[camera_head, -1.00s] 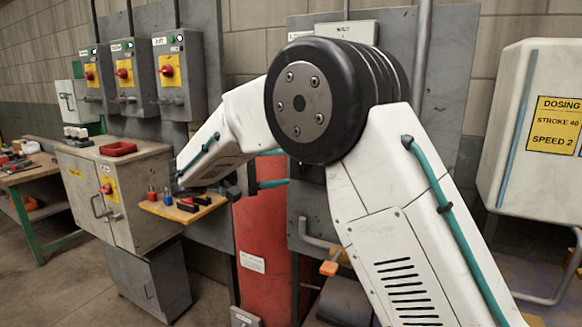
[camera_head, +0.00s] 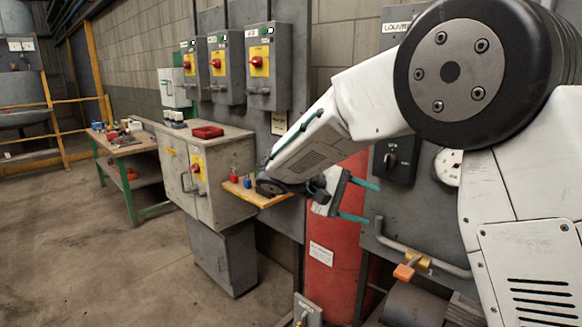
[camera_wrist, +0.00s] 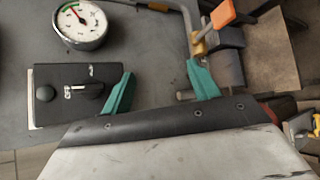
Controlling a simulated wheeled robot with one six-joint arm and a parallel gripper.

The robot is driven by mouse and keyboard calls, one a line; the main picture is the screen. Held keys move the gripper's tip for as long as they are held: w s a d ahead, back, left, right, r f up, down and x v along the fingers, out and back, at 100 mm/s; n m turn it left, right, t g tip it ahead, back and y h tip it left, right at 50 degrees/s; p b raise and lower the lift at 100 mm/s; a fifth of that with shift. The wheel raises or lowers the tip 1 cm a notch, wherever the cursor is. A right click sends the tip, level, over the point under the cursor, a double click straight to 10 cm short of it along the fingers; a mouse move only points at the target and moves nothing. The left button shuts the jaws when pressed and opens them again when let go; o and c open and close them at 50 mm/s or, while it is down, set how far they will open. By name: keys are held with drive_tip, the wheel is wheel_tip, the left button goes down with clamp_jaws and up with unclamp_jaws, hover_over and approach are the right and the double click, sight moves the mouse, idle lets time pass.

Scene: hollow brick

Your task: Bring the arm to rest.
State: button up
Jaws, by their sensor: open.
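My arm reaches across the right of the head view, with its big black joint at the upper right and its forearm folded back to the left. My gripper (camera_head: 358,200) is at the wrist end, in front of the grey panel and the red cylinder (camera_head: 335,230). Its two teal fingers point right and stand well apart. In the wrist view my gripper (camera_wrist: 161,88) is open and nothing shows between the fingers. A black switch box (camera_wrist: 75,93) lies left of the fingers, and a round gauge (camera_wrist: 80,24) is beyond it.
A valve with an orange handle (camera_head: 404,272) sits on a pipe below the panel. A wooden shelf (camera_head: 258,193) with small padlocks is behind the wrist. A grey cabinet (camera_head: 222,165) carries a red tray (camera_head: 207,132). A workbench (camera_head: 125,148) stands further left. The left floor is clear.

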drive_tip(key=s+d+m+y, duration=0.1)
drive_tip(key=s+d+y, duration=0.2)
drive_tip(key=s, duration=0.8)
drive_tip(key=s+d+m+t+y, duration=0.1)
drive_tip(key=s+d+m+y, duration=0.1)
drive_tip(key=s+y, duration=0.4)
drive_tip(key=s+d+m+y, duration=0.1)
drive_tip(key=s+d+y, duration=0.2)
drive_tip(key=s, duration=1.3)
drive_tip(key=shift+d+f+t+y, duration=0.35)
drive_tip(key=shift+f+t+y, duration=0.05)
drive_tip(key=shift+y, duration=0.5)
